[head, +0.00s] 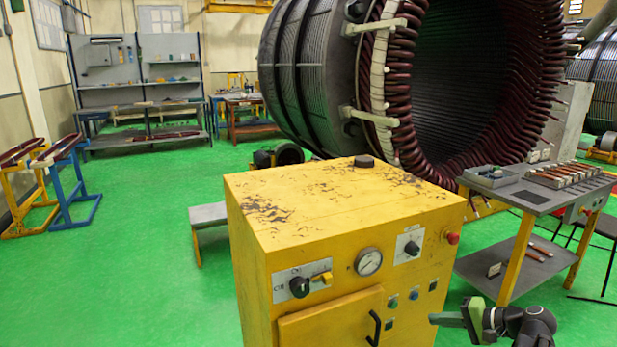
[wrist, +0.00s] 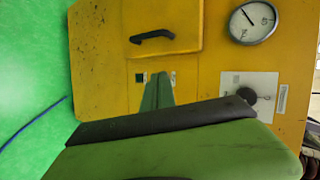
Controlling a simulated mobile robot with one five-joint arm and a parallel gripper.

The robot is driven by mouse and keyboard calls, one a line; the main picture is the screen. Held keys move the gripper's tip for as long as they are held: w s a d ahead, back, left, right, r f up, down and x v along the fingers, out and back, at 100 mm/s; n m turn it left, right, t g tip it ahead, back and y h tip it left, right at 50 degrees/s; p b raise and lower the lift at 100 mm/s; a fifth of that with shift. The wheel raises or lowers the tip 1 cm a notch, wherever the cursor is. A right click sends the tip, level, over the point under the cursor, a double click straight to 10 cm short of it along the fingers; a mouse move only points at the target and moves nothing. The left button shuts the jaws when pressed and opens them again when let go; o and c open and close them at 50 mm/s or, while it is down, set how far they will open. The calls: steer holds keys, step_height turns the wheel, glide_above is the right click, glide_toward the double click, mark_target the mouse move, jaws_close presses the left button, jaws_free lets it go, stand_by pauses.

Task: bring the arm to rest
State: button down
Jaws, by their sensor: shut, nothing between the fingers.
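My gripper (head: 436,319) is at the bottom right of the head view, with green fingers pointing left. It is shut and empty. It is in front of the yellow cabinet (head: 340,215), near the lower right of its front face. In the wrist view the green fingertips (wrist: 158,82) overlap the cabinet's yellow front (wrist: 100,75), near small buttons. I cannot tell how wide the gap to the cabinet is. My dark arm links show beside the gripper; the rest of the arm is out of view.
The cabinet front carries a gauge (head: 369,261), a black knob (head: 299,287) and a door handle (head: 374,328). A grey-topped work table (head: 535,196) with parts stands at right. The big stator (head: 320,75) is behind. Green floor (head: 140,260) is open at left.

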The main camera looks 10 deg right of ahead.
steer(key=a+f+n+g+h, duration=0.2)
steer(key=a+f+n+g, duration=0.15)
steer(key=a, duration=0.65)
steer(key=a+f+n+g+h, duration=0.3)
steer(key=a+f, duration=0.2)
steer(key=a, duration=0.4)
steer(key=a+f+n+g+h, duration=0.2)
steer(key=a+f+n+g, duration=0.15)
steer(key=a, duration=0.65)
step_height(320, 180, up, 13)
steer(key=p, duration=1.3)
steer(key=shift+w+a+f+t+h, duration=0.2)
steer(key=shift+a+t+h, duration=0.1)
steer(key=shift+a, duration=0.1)
steer(key=c, duration=2.2)
jaws_free()
